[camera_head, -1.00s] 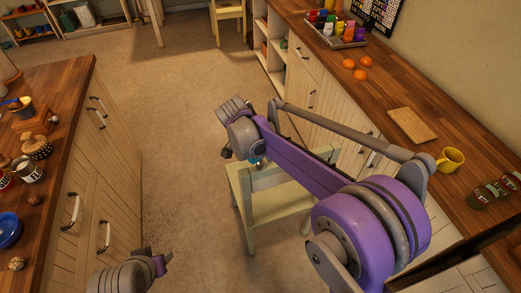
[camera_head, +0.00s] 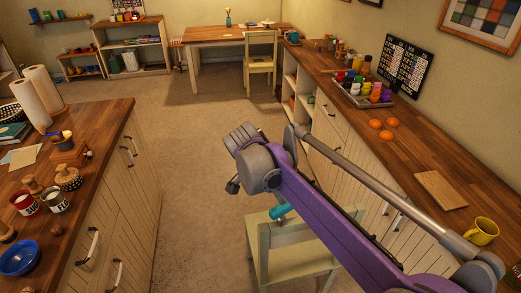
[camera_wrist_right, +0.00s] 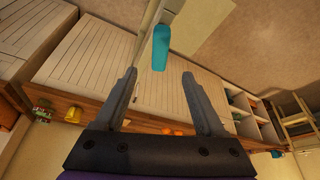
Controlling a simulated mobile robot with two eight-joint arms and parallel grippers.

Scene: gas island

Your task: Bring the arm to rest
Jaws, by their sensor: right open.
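My right arm, purple and grey, reaches in from the lower right in the head view, over the floor between the two counters. Its fingers are not clearly seen there. In the right wrist view my right gripper (camera_wrist_right: 159,78) is open, with its two grey fingers wide apart and nothing between them. A teal object (camera_wrist_right: 161,48) shows just beyond the fingertips; it also shows in the head view (camera_head: 283,210) by the back of a pale chair (camera_head: 290,238). I cannot tell what it rests on. My left gripper is not in view.
A wooden-topped counter (camera_head: 345,123) runs along the right, with a cutting board (camera_head: 441,190), oranges (camera_head: 382,130) and a yellow mug (camera_head: 482,231). Another counter (camera_head: 100,130) stands left, holding a blue bowl (camera_head: 19,257) and cups. The floor (camera_head: 195,150) between is clear beyond the chair.

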